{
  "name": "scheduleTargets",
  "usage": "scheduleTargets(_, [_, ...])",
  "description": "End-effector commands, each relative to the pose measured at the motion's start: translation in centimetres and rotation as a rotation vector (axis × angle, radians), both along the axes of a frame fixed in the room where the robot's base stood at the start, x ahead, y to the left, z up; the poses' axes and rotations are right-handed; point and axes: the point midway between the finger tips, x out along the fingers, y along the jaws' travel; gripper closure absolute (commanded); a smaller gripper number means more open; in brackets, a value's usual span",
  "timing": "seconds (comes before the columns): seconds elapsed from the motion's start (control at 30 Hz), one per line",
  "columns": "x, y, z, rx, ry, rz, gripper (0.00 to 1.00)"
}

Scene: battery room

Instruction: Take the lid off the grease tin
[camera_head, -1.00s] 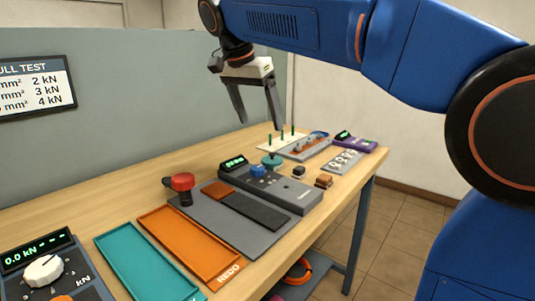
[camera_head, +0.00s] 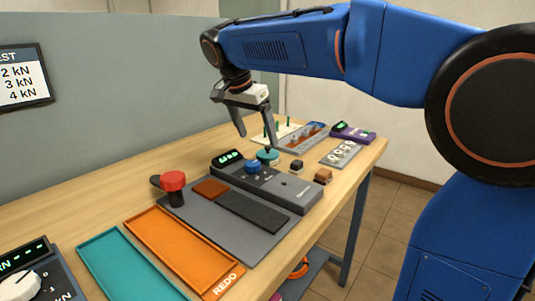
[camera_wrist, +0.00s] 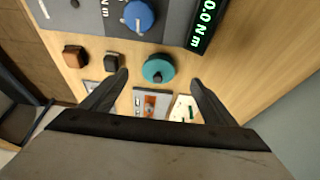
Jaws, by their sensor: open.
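The grease tin appears to be the small round teal thing (camera_head: 267,158) behind the grey meter on the bench. In the wrist view its round teal lid (camera_wrist: 152,62) shows from above, with a dark knob (camera_wrist: 158,76). The lid looks seated; the tin's body is mostly hidden. My gripper (camera_head: 257,138) is open and empty just above it, fingers pointing down. In the wrist view my gripper (camera_wrist: 159,78) has one fingertip on either side of the lid, with wood showing between. I see no contact.
The grey meter (camera_head: 290,190) with a blue knob (camera_head: 252,166) stands close in front of the tin. A black block (camera_head: 296,166) and a brown block (camera_head: 323,176) are to its right. A pegged white board (camera_wrist: 185,108) and a tray (camera_wrist: 150,103) lie beyond.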

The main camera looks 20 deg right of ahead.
Motion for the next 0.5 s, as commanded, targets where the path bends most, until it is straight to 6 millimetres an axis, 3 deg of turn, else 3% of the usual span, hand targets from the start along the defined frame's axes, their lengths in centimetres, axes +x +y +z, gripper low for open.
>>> scheduleTargets(0.27, [0.5,-0.7,-1.6,-0.001,0.001,0.000,0.19])
scheduleTargets(0.5, [1.4,-2.3,-4.3,-0.001,0.003,-0.001,0.19])
